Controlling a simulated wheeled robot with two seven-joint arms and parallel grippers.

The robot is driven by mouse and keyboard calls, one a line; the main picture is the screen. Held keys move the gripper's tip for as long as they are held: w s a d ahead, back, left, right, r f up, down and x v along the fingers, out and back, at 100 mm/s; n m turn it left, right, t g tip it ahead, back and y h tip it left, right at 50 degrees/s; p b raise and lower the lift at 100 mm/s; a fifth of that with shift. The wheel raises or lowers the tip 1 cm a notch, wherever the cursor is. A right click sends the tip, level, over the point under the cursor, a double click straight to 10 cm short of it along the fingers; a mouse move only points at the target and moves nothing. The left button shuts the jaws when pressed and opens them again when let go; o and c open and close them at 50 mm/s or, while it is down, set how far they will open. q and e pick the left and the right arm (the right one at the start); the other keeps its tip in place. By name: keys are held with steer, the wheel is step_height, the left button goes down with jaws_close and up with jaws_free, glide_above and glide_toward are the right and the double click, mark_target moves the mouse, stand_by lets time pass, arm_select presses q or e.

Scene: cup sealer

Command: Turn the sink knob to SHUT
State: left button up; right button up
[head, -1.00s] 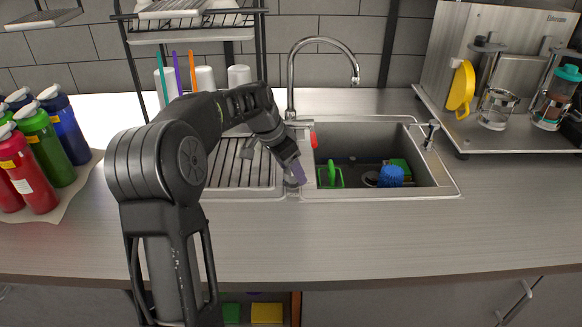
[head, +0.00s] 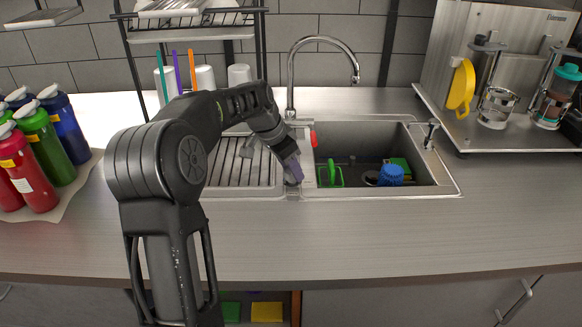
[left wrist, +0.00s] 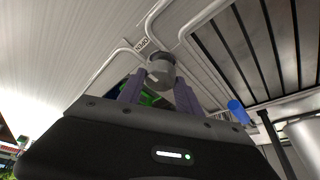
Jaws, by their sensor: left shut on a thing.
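The sink knob (left wrist: 161,70) is a small grey round knob on the sink's metal rim, seen in the left wrist view. A small dark label (left wrist: 142,44) is on the rim beside it, too small to read for sure. My left gripper (left wrist: 161,88) has purple fingers on either side of the knob and is shut on it. In the head view my left gripper (head: 293,173) is at the front of the sink, between drainboard and basin, and hides the knob. My right gripper is in neither view.
The basin (head: 349,140) holds a blue brush (head: 391,175) and green items. A chrome faucet (head: 291,75) stands behind. A drying rack with cups is at the back left, several bottles at far left, the sealing machine (head: 520,45) at right. The front counter (head: 400,235) is clear.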

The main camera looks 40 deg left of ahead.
arm_select(q)
steer(key=shift+n, duration=0.3)
steer(key=shift+d+n+y+b, duration=0.1)
steer(key=shift+n+y+b, duration=0.35)
steer(key=shift+n, duration=0.75)
steer(key=n+y, duration=0.1)
steer(key=n, duration=0.2)
steer(key=shift+d+n+y, duration=0.1)
steer(key=shift+n+y, duration=0.2)
steer(key=shift+y, duration=0.05)
steer(key=n+y+b, duration=0.1)
steer(key=n, duration=0.1)
steer(key=shift+w+n, duration=0.1)
steer(key=shift+n, duration=0.3)
steer(key=n+g+y+b, duration=0.1)
steer(key=n, duration=0.3)
steer(key=shift+d, duration=0.1)
steer(key=n+g+y, duration=0.1)
steer(key=n, duration=0.3)
steer(key=shift+n+g, duration=0.3)
steer(key=shift+g, duration=0.1)
steer(key=o, duration=1.4)
steer(key=shift+c, duration=0.2)
steer(key=shift+r, duration=0.15)
